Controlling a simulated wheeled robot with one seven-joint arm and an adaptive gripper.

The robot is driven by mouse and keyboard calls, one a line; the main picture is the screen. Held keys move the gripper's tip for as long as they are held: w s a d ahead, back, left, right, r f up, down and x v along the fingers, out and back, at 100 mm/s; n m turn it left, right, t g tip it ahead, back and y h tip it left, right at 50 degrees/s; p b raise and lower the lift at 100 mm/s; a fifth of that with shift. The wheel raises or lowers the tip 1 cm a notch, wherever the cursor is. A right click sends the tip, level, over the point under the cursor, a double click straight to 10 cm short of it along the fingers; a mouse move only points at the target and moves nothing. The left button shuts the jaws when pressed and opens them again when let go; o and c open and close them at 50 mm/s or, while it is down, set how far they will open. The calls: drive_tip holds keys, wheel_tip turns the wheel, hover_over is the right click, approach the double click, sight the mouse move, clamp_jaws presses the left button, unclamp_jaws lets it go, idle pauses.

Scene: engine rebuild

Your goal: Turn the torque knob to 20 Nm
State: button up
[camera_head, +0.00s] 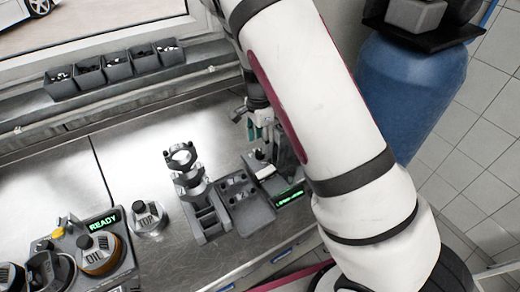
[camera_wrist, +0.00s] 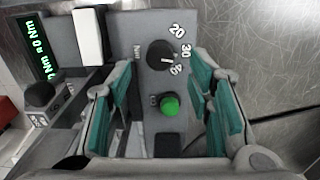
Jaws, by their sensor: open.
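The torque knob (camera_wrist: 160,54) is a small round black knob on a grey panel (camera_wrist: 143,22) in the wrist view. The marks 20, 30 and 40 run down its right side, and its short white pointer line appears to face right, near 40. My gripper (camera_wrist: 160,76) is open, with one teal-padded finger on each side of the panel and the knob between them, apparently untouched. A green button (camera_wrist: 170,104) sits below the knob. In the head view my gripper (camera_head: 257,132) is over the tester at the back, partly hidden by my arm.
A green-lit display (camera_wrist: 37,47) showing Nm text and a white block (camera_wrist: 88,37) lie left of the panel. In the head view, grey fixtures (camera_head: 206,215), a TOP-marked part (camera_head: 149,219) and an OIL-marked knob (camera_head: 98,252) stand leftward. Small bins (camera_head: 118,67) line the sill.

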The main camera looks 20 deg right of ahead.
sight(260, 152)
drive_tip(key=shift+f, duration=2.3)
clamp_jaws()
